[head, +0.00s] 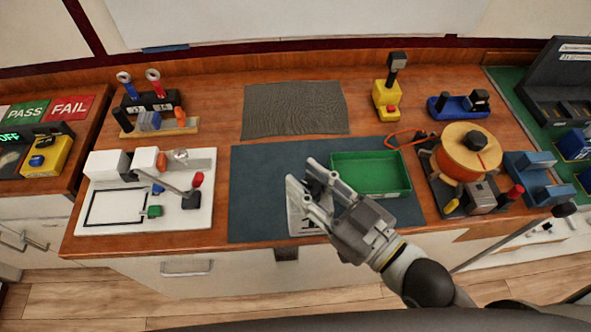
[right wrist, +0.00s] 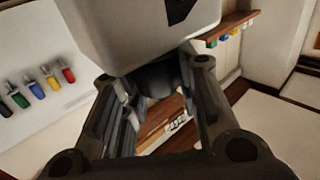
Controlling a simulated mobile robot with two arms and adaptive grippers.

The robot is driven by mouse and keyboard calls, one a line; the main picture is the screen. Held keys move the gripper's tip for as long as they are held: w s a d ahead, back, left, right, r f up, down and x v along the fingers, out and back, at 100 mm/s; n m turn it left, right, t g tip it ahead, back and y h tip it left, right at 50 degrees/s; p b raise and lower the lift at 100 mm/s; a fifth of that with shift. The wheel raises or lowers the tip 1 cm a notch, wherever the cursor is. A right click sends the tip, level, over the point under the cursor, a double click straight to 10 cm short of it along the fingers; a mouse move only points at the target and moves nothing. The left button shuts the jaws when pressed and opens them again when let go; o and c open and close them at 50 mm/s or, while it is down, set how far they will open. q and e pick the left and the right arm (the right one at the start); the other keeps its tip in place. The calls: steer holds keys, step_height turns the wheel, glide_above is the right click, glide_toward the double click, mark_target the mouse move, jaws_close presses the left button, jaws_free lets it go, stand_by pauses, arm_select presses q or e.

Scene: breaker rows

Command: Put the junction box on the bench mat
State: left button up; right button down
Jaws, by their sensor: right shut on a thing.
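The junction box is a pale grey box (right wrist: 135,35) with a dark mark, at the fingertips in the right wrist view. In the head view a part of it (head: 300,222) shows below and behind the fingers; the rest is hidden. My right gripper (head: 303,173) is shut on it, over the front middle of the dark blue-grey bench mat (head: 262,190). I cannot tell whether the box touches the mat. My left gripper is not in view.
A green tray (head: 340,188) sits on the mat's right part. A grey ribbed cloth (head: 295,108) lies behind. A white board with clamps (head: 130,220) is left. An orange reel (head: 468,160) and a yellow-based device (head: 386,100) are right. The mat's left part is clear.

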steer(key=w+f+b, duration=0.1)
steer(key=b, duration=0.1)
steer(key=w+b, duration=0.1)
steer(key=shift+w+a+f+b, duration=0.2)
steer(key=shift+w+f+b, duration=0.1)
steer(key=shift+f+b, duration=0.1)
arm_select(q)
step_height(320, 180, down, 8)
steer(key=b, duration=0.3)
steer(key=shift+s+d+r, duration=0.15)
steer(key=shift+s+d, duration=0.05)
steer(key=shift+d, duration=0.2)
arm_select(e)
steer(key=w+a+f, duration=0.4)
steer(key=w+f, duration=0.6)
steer(key=f, duration=0.1)
arm_select(q)
steer(key=shift+b, duration=0.3)
arm_select(e)
steer(key=shift+a, duration=0.1)
steer(key=c, duration=1.1)
jaws_free()
steer(key=shift+f, duration=0.15)
